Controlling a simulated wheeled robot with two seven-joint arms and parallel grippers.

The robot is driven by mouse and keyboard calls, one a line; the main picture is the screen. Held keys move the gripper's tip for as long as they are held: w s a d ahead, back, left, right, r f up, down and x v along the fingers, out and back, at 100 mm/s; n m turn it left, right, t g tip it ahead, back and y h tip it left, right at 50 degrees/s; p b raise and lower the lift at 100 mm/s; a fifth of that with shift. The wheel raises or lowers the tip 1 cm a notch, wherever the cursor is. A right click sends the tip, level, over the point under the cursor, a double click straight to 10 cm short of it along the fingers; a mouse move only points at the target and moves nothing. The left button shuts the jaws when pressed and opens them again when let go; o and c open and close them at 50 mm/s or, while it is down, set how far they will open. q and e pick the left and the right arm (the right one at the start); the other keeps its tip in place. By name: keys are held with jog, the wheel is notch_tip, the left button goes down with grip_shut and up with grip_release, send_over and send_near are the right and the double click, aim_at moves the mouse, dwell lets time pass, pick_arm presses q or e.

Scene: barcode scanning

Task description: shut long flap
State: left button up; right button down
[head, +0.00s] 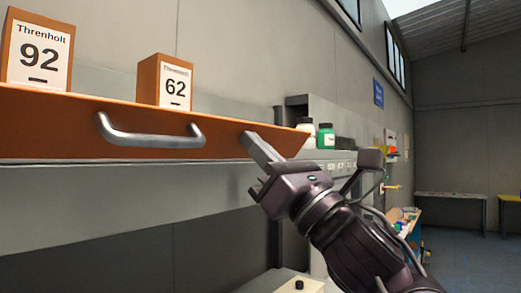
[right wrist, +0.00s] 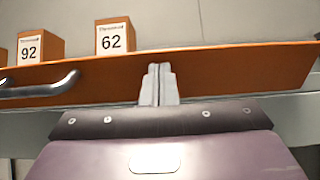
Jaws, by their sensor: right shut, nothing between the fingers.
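The long flap is an orange-brown panel (head: 60,130) running from the left edge to the middle of the head view, with a grey bar handle (head: 150,136) on its face. It also spans the right wrist view (right wrist: 225,75). My right gripper (head: 250,138) is shut and empty, its fingertips against or very close to the flap's face, right of the handle; contact cannot be told for sure. My left gripper is not in view.
Boxes marked 92 (head: 38,52) and 62 (head: 166,82) show above the flap's upper edge. A green bottle (head: 326,137) and a white one (head: 305,128) stand beyond its right end. Benches (head: 450,195) and open floor lie far right.

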jog(key=shift+w+a+r, duration=0.3)
jog(key=shift+w+a, duration=0.05)
jog(key=shift+a, duration=0.2)
jog(key=shift+w+a+b, duration=0.1)
jog(key=shift+b, duration=0.25)
jog(key=shift+a, duration=0.1)
dwell(0.3)
jog(key=s+d+b, duration=0.3)
jog(key=s+d, duration=0.1)
jog(key=d, duration=0.2)
jog(key=shift+s+d+r, duration=0.15)
jog(key=shift+s, duration=0.1)
dwell(0.4)
